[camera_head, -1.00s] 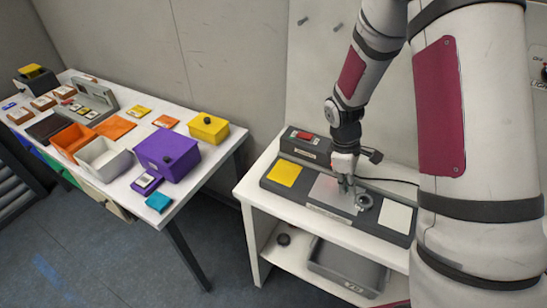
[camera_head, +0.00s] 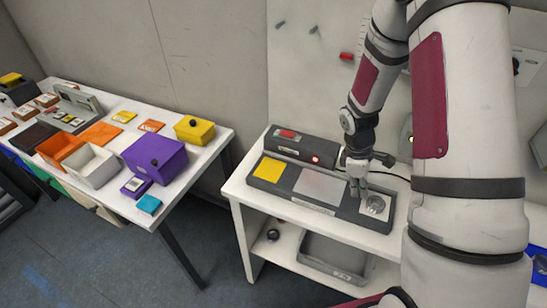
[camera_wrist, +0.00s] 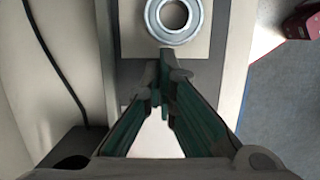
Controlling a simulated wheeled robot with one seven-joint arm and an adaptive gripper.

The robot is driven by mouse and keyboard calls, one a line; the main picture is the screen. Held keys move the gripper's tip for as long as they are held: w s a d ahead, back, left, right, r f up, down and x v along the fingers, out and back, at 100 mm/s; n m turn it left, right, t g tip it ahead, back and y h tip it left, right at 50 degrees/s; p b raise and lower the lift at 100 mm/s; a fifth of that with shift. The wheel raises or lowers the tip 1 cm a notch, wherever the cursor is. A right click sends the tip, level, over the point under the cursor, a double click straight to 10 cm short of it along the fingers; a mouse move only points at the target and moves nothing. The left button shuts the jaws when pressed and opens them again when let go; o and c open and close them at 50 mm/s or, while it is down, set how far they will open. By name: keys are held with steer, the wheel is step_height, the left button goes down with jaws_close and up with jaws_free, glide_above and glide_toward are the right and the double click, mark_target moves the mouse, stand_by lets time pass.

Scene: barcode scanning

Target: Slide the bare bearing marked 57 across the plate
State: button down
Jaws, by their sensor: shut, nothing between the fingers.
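The bare bearing (camera_head: 376,211) is a grey metal ring lying flat on the pale square (camera_head: 364,213) at the right end of the dark plate (camera_head: 318,207). Its marking is too small to read. In the wrist view the bearing (camera_wrist: 173,39) lies at the top, just beyond the fingertips, with its open centre showing. My gripper (camera_head: 357,194) points down beside the bearing, on its left in the head view. Its fingers (camera_wrist: 160,98) are shut and empty. I cannot tell whether they touch the bearing.
The plate also has a yellow square (camera_head: 268,168) and a bare grey square (camera_head: 320,186). A dark box (camera_head: 300,149) with a red top patch and lit red lamp stands behind. A grey bin (camera_head: 335,258) is on the shelf below. The left table (camera_head: 110,181) holds boxes.

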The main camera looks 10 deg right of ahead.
steer(key=w+a, duration=0.2)
steer(key=a, duration=0.1)
steer(key=shift+w+f+b, duration=0.1)
steer(key=shift+w+b, duration=0.05)
steer(key=shift+b, duration=0.15)
steer(key=b+v, duration=0.1)
steer(key=v, duration=0.8)
step_height(320, 180, up, 15)
steer(key=m+t, duration=0.3)
steer(key=m, duration=0.2)
glide_above(347, 193)
steer(key=s+a, duration=0.3)
steer(key=a, duration=0.5)
steer(key=s+a+r+m+t+y, duration=0.2)
steer(key=s+a+r+m+t, duration=0.2)
steer(key=s+r, duration=0.4)
steer(key=s+a+m, duration=0.1)
steer(key=s, duration=0.3)
steer(key=shift+a+r+m, duration=0.2)
steer(key=shift+r+m, duration=0.15)
steer(key=shift+m, duration=0.05)
steer(key=shift+w, duration=0.15)
